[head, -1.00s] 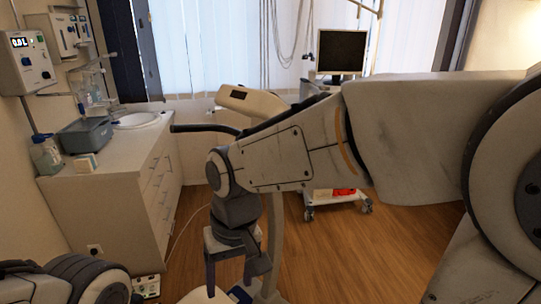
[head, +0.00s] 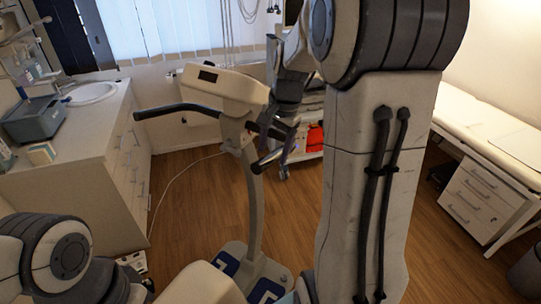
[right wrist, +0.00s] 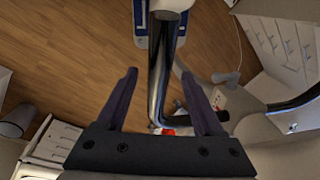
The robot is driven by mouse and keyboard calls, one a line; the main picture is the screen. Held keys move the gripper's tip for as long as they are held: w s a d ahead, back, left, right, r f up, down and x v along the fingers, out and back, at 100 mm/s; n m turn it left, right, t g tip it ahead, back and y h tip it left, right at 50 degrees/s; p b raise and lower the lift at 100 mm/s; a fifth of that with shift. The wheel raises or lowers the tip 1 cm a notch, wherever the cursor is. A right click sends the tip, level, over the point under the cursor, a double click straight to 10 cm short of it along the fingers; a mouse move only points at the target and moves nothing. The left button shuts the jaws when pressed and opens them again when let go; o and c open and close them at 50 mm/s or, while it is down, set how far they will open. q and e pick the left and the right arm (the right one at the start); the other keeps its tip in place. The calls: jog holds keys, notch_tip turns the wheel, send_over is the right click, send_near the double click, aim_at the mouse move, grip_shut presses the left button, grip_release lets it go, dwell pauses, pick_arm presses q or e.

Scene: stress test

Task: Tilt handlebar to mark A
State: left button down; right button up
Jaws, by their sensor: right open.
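The handlebar (head: 180,107) is a dark bar on a pale column with a console (head: 219,85). One end reaches left, and its right side runs down beside my right gripper (head: 280,122). In the right wrist view, the right gripper (right wrist: 159,74) is open. The dark handlebar (right wrist: 156,98) runs between its two fingers in the picture and bends to the right; I cannot tell whether it touches them. I cannot make out mark A. My left gripper is out of view; only part of my left arm shows at the lower left.
A counter with drawers (head: 118,165) and a sink (head: 90,93) stands at the left. The column's base (head: 262,283) has blue foot areas. A cart with a red item (head: 315,139) stands behind. A couch (head: 490,105) is at the right. Wooden floor is free between.

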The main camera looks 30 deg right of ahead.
aim_at(272, 154)
jog(key=shift+w+a+f, duration=0.1)
jog(key=shift+w+f, duration=0.05)
jog(key=shift+f, duration=0.85)
jog(key=shift+w+a+f, duration=0.1)
jog(key=shift+w+f, duration=0.05)
jog(key=shift+f, duration=0.8)
grip_shut()
